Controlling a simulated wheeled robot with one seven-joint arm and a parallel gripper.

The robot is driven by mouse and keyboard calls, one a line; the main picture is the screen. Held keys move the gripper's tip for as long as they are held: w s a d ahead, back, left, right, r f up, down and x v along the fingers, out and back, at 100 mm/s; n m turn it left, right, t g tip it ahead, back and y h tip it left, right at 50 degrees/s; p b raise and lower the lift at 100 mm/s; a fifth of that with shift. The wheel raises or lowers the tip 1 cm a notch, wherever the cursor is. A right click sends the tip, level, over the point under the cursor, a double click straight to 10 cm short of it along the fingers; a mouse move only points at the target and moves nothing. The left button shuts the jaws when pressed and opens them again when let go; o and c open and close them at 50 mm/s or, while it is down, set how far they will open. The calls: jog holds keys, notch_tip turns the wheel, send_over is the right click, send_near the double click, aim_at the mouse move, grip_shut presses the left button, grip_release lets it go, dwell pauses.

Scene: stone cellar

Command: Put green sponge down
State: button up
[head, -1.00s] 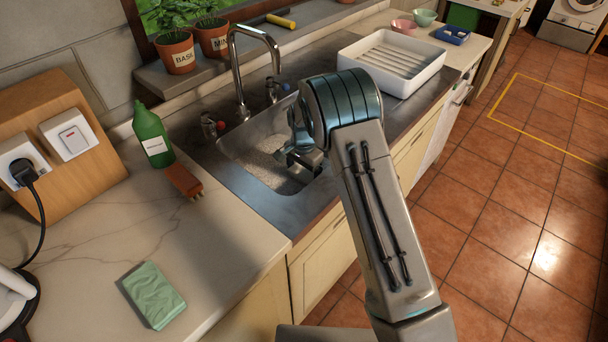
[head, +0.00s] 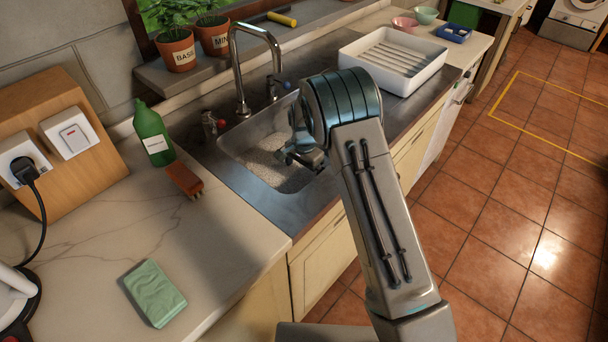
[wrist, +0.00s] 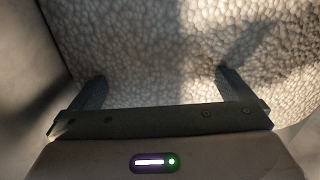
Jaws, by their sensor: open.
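The green sponge (head: 154,293) lies flat on the pale marble counter (head: 90,235) at the lower left of the head view. It is well apart from my gripper. My gripper (head: 288,157) is over the sink basin (head: 240,147), partly hidden behind my own arm. In the wrist view my gripper (wrist: 158,84) has its two fingers wide apart with nothing between them. Below them is a pale, pebbly surface (wrist: 150,40), which looks like the bottom of the sink. The sponge is not in the wrist view.
A green bottle (head: 152,134) and a red-brown brush-like block (head: 184,180) stand left of the sink. The tap (head: 240,75) rises behind it. A white drying tray (head: 391,60) is to the right. The counter around the sponge is mostly clear.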

aim_at(304, 175)
notch_tip(304, 175, up, 11)
jog(key=shift+f+b, duration=0.15)
jog(key=shift+b, duration=0.25)
jog(key=s+d+r+n+t, duration=0.2)
jog(key=s+d+r+n, duration=0.2)
jog(key=s+d+r, duration=0.85)
jog(key=s+d+n, duration=0.1)
jog(key=s+d, duration=0.2)
jog(key=s, duration=0.6)
jog(key=s+d+r+n, duration=0.1)
jog(key=s+d+n, duration=0.1)
jog(key=s, duration=0.8)
jog(key=shift+d+r+t, duration=0.15)
jog(key=shift+d+t, duration=0.25)
jog(key=shift+d, duration=0.5)
